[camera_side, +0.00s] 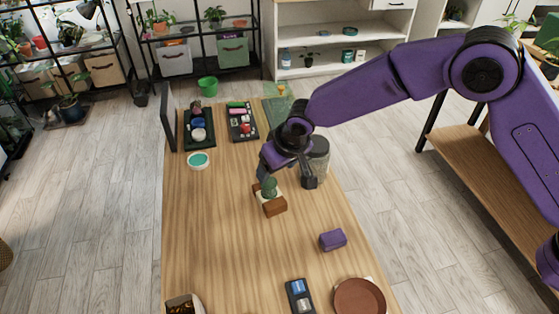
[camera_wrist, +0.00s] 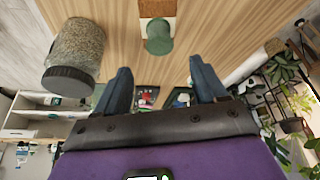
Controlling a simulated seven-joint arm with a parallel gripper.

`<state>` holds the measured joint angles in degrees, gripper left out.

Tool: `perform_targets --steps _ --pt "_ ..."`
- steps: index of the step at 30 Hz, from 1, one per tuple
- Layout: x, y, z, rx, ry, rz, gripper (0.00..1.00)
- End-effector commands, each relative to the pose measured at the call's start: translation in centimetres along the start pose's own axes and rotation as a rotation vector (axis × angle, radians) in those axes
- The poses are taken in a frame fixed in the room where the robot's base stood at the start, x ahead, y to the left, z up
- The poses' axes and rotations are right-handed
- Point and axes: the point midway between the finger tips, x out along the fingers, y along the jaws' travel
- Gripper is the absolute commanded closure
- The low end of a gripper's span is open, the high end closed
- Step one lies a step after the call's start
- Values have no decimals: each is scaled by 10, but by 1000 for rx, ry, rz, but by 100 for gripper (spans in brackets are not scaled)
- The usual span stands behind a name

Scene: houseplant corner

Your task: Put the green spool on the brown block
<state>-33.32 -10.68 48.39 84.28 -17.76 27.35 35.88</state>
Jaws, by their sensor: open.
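The green spool (camera_side: 269,187) is upright near the middle of the wooden table. The brown block (camera_side: 274,207) is right by it, on the near side in the side view, with a pale patch at the spool's foot. In the wrist view the spool (camera_wrist: 159,40) overlaps this patch, and the block (camera_wrist: 157,8) is at the top edge. I cannot tell whether the spool rests on the block or beside it. My gripper (camera_side: 286,179) is open and empty, close to the spool. In the wrist view the spool lies beyond the fingertips (camera_wrist: 160,68), roughly centred between them.
A dark-lidded jar (camera_side: 317,160) stands close to my gripper on the right. A purple block (camera_side: 333,240), a brown round dish (camera_side: 360,297) and a dark case (camera_side: 300,297) are nearer. Trays (camera_side: 199,130) and a teal-topped dish (camera_side: 199,160) are farther. The table's left middle is clear.

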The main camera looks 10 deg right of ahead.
Motion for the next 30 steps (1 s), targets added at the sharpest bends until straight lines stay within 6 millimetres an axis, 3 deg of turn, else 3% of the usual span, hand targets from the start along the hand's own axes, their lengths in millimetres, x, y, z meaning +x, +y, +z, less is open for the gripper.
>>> perform_targets --steps 6,20,26,30 --pt "-21 0 0 0 1 -1 29" --pt "-32 4 3 -11 -7 0 29" --pt "-72 22 25 -88 -43 -9 29" --pt "-106 43 55 -162 -83 -17 29"
